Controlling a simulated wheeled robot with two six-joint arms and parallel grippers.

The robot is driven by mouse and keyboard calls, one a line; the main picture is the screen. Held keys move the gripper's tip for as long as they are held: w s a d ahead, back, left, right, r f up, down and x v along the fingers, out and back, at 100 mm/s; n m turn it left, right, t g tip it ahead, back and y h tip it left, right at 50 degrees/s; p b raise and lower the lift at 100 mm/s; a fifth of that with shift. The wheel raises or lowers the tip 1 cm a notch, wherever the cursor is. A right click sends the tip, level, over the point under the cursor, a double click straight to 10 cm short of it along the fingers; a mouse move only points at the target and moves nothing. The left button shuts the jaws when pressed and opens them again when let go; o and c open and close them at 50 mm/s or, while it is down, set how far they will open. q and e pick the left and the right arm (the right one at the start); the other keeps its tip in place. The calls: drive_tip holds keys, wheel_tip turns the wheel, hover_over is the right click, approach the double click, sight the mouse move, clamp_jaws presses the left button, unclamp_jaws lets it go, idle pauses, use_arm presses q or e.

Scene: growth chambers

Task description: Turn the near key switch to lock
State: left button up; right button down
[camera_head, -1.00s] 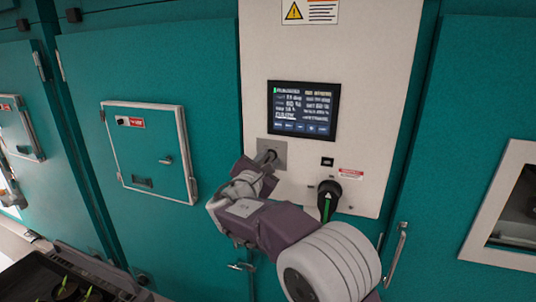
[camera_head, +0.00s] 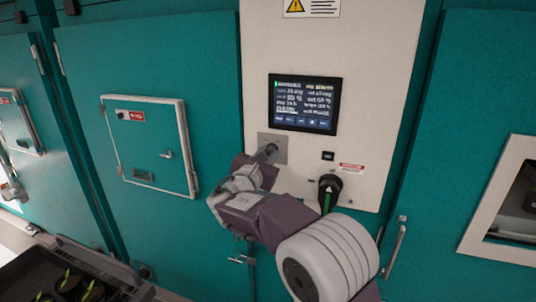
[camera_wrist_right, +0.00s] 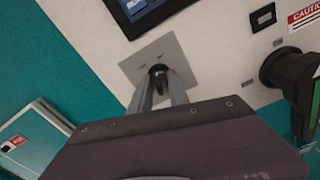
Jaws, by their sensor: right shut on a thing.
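The key switch sits on a square grey plate (camera_head: 266,143) below the screen on the white panel. My right gripper (camera_head: 268,153) reaches up to this plate, and its fingers hide most of the switch in the head view. In the right wrist view the dark key switch (camera_wrist_right: 158,71) shows between the two fingertips of my right gripper (camera_wrist_right: 160,88), which are shut on it. The key's exact angle cannot be told. My left gripper is not in view.
A black rotary handle with a green stripe (camera_head: 328,192) is close to the right of my right arm. A lit screen (camera_head: 304,103) is above. A small hatch (camera_head: 150,146) is on the teal door to the left. A tray with seedlings (camera_head: 30,285) is at lower left.

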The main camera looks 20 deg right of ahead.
drive_tip(key=n, duration=0.2)
drive_tip(key=n+p, duration=0.1)
drive_tip(key=n, duration=0.1)
drive_tip(key=shift+r+n+p, duration=0.2)
drive_tip(key=shift+n+p, duration=1.2)
drive_tip(key=shift+n, duration=1.2)
drive_tip(key=c, duration=1.6)
unclamp_jaws()
drive_tip(key=shift+s+f, duration=0.1)
